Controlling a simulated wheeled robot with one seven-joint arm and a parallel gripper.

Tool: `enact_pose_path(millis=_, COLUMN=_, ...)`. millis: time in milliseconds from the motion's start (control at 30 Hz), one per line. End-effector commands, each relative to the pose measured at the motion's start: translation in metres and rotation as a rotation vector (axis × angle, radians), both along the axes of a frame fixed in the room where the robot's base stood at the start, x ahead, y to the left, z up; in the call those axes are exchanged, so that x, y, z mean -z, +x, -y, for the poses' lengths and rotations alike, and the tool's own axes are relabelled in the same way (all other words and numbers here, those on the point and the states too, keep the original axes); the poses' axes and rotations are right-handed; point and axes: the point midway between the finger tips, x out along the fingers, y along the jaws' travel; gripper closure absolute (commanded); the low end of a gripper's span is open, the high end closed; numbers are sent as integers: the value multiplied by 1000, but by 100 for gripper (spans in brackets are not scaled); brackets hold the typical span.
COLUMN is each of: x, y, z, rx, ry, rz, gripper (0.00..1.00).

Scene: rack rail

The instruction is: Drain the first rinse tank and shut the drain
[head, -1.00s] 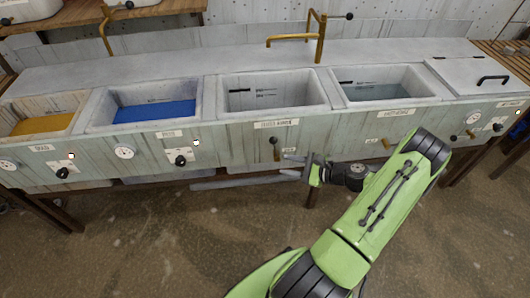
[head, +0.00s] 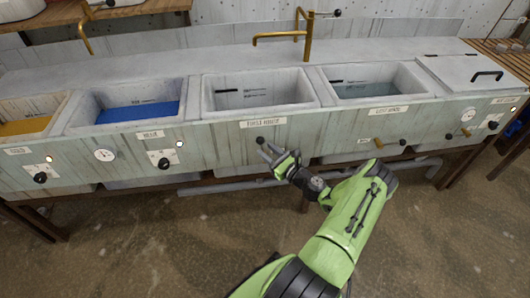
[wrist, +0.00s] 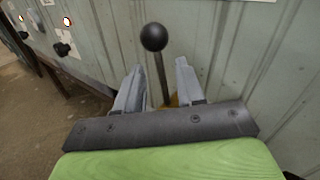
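The first rinse tank (head: 212,96) is the middle basin of the bench, with its label (head: 263,124) on the front panel. Level marks show on its inner back wall; I cannot tell whether liquid lies at its bottom. Below the label is the drain lever (head: 260,140), a dark rod with a black ball knob. In the wrist view the lever (wrist: 154,37) points up from a brass fitting, partly hidden by my gripper. My gripper (head: 268,153) is open at the lever. In the wrist view its fingers (wrist: 158,82) stand either side of the rod, apart from it.
The last rinse tank (head: 428,88), to the right, holds bluish-grey liquid. Its lever (head: 390,142) lies sideways. Tanks of blue (head: 140,112) and yellow (head: 25,126) liquid are at left. A brass tap (head: 283,36) stands behind. A grey pipe (head: 225,187) runs under the bench.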

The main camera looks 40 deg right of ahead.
Motion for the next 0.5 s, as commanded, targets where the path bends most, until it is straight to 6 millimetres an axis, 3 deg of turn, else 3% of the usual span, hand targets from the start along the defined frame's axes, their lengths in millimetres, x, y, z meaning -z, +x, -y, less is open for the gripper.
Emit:
enact_pose_path(millis=133, x=1, y=16, z=0, rx=-1, ry=-2, rz=0, gripper=62)
enact_pose_path(millis=400, x=0, y=19, z=1, rx=1, ry=-1, rz=-1, gripper=62)
enact_pose_path(millis=500, x=0, y=18, z=0, rx=0, ry=-1, rz=-1, gripper=77)
